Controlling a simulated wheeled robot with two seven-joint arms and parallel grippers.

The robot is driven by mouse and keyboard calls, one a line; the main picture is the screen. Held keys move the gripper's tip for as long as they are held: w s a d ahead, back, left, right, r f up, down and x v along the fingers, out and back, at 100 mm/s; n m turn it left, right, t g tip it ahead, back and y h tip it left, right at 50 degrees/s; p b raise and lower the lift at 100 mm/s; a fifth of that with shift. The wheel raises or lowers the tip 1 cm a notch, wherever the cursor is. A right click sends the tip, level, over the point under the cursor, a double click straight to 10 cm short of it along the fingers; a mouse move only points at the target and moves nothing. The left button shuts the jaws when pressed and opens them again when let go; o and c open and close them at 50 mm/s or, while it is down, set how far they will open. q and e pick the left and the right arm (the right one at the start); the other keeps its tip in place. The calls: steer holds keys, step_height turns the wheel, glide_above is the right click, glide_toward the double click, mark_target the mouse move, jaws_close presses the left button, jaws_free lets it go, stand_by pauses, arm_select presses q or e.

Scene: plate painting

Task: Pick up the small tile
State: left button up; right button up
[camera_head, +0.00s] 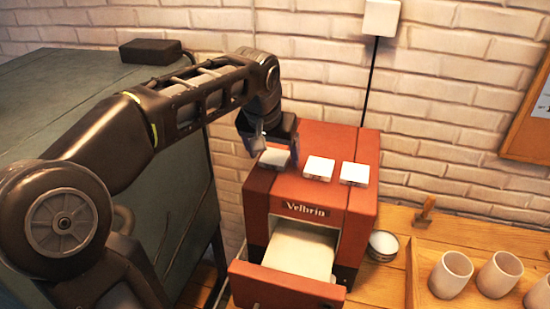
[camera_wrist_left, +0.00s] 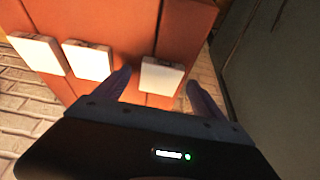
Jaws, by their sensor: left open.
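Three small white square tiles lie in a row on top of a red box-shaped machine (camera_head: 343,143). The left tile (camera_head: 272,158) is partly behind my left gripper (camera_head: 273,146) in the head view. The middle tile (camera_head: 319,168) and the right tile (camera_head: 354,173) lie clear of it. In the left wrist view, my left gripper (camera_wrist_left: 158,88) is open and empty, with its two fingers on either side of the nearest tile (camera_wrist_left: 161,76). The other two tiles (camera_wrist_left: 88,61) (camera_wrist_left: 37,52) lie to the left there. Whether the fingers touch the tile cannot be told. My right gripper is not in view.
A small round tin (camera_head: 383,245) and a wooden tray (camera_head: 418,280) with white cups (camera_head: 451,275) stand to the right. A brick wall is close behind the machine. A dark green panel (camera_head: 170,205) stands at left.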

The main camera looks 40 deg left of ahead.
mark_target(274, 159)
arm_select(q)
steer(key=shift+c, duration=0.6)
steer(key=c, duration=1.4)
steer(key=shift+r, duration=0.15)
step_height(274, 159, up, 10)
